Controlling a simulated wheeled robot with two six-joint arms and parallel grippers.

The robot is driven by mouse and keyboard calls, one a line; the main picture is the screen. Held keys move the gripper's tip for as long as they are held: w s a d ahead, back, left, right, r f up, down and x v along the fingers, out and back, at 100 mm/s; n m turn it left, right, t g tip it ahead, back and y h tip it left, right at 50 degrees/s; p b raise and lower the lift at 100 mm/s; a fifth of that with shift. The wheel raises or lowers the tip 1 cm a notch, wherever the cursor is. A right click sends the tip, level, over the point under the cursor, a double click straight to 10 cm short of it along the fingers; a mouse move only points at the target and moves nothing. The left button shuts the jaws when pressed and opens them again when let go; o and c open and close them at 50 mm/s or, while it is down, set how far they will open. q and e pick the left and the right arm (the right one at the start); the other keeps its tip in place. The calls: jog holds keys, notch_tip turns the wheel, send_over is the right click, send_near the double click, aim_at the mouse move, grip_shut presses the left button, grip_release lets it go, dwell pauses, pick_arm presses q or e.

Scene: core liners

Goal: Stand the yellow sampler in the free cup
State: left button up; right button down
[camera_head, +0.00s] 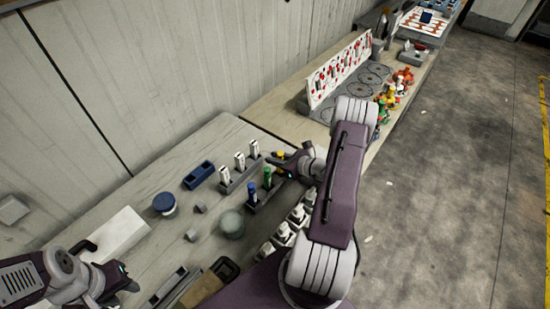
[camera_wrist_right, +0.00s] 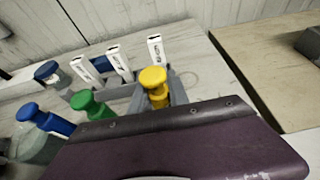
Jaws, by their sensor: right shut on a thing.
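The yellow sampler (camera_wrist_right: 154,88) stands roughly upright just beyond my right gripper's purple body in the right wrist view. Its lower part is hidden. In the head view a small yellow top (camera_head: 281,154) shows by my right gripper (camera_head: 284,165), which is shut on the sampler; the fingertips are hard to see. The blue sampler (camera_head: 252,190) and green sampler (camera_head: 267,176) stand in a dark grey cup holder (camera_head: 262,201), left of and below the gripper. The free cup is not clearly visible. My left gripper (camera_head: 126,280) is at lower left, away from the samplers; its opening is unclear.
Three white liners (camera_head: 240,160) stand in a grey rack (camera_head: 238,181) close behind the samplers. A blue box (camera_head: 199,175), a blue-lidded jar (camera_head: 164,203) and a greenish jar (camera_head: 232,222) are on the bench. White-topped items (camera_head: 285,234) line the front edge.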

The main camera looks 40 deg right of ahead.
jog(key=shift+f, duration=0.3)
jog(key=c, duration=1.7)
grip_release()
jog(key=shift+f+b, duration=0.1)
jog(key=shift+b, duration=0.2)
jog(key=o, duration=0.4)
jog(key=shift+d, duration=0.1)
jog(key=shift+o, duration=0.2)
jog(key=shift+s+d+r, duration=0.1)
jog(key=shift+s+r, duration=0.2)
jog(key=shift+r, duration=0.05)
jog(key=v, duration=1.1)
jog(key=shift+s+b, duration=0.2)
jog(key=shift+b, duration=0.25)
